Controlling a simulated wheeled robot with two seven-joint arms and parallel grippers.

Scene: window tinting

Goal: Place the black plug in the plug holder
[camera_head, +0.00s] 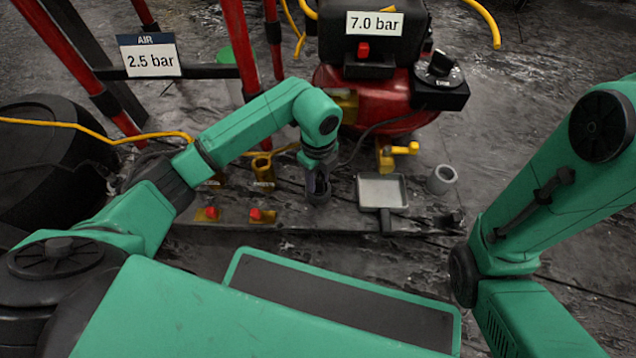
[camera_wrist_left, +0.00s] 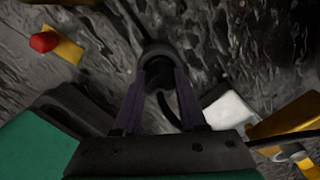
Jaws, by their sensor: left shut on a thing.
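My left gripper (camera_head: 318,192) points down at the dark floor, left of the grey tray. In the left wrist view its two fingers (camera_wrist_left: 166,92) are shut on the black plug (camera_wrist_left: 157,80), which is mostly hidden between them. A black cable (camera_wrist_left: 168,112) runs from the plug. A dark grey ring (camera_wrist_left: 158,48), perhaps the plug holder, shows just past the fingertips around the plug's far end. I cannot tell how deep the plug sits in it. My right arm shows at the right in the head view, but its gripper is out of view.
A grey tray (camera_head: 382,191) and a grey cup (camera_head: 441,180) stand right of the left gripper. Red-topped yellow fittings (camera_head: 260,216) lie to its left. A red compressor (camera_head: 405,118) stands behind, with a yellow valve (camera_head: 395,152) before it. A tyre (camera_head: 45,150) is far left.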

